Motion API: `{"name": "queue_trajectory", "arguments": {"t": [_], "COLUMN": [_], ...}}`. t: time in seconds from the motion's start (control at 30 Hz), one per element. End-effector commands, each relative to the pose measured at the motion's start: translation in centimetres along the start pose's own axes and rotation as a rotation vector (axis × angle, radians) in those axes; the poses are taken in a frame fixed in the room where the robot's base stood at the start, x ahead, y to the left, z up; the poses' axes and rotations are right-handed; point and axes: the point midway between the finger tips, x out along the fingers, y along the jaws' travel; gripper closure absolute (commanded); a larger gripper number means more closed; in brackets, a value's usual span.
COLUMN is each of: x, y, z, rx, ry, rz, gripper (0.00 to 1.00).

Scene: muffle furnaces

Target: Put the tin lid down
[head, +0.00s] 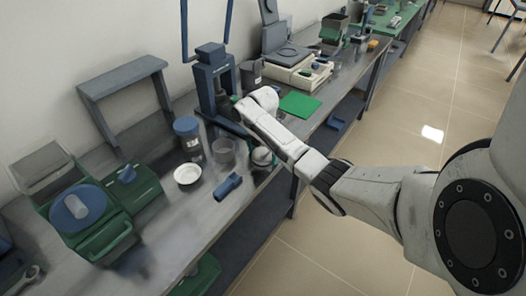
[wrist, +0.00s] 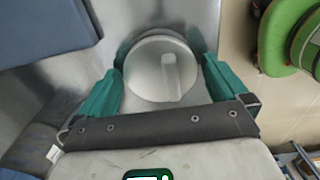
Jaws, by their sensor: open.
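A round, pale metal tin lid (wrist: 148,72) with a raised bar across it shows in the wrist view, over the grey bench top. My gripper (wrist: 163,68) has its two green fingers spread, one on each side of the lid, with a small gap at each side. In the head view a pale round thing, which looks like the lid (head: 262,156), is near the bench's front edge, below the end of my arm. My arm partly hides that spot, and I cannot tell what lies under the lid.
On the bench (head: 205,218), a clear beaker (head: 224,152), a blue-lidded jar (head: 188,140), a white dish (head: 187,174) and a blue block (head: 228,186) stand left of the lid. A blue stand (head: 212,80) is behind. A green mat (head: 299,104) lies farther right.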

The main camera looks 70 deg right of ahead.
Motion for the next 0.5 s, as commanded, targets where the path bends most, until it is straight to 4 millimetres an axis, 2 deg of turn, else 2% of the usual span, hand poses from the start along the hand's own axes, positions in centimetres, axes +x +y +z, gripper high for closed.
{"name": "queue_trajectory", "arguments": {"t": [0.13, 0.23, 0.5], "x": [-0.6, -1.9, -7.4], "y": [0.1, 0.1, 0.2], "z": [0.0, 0.0, 0.0], "rx": [0.0, -0.001, -0.002], "ry": [-0.001, -0.001, -0.002], "rz": [0.002, 0.004, 0.005], "gripper": [0.0, 0.0, 0.0]}}
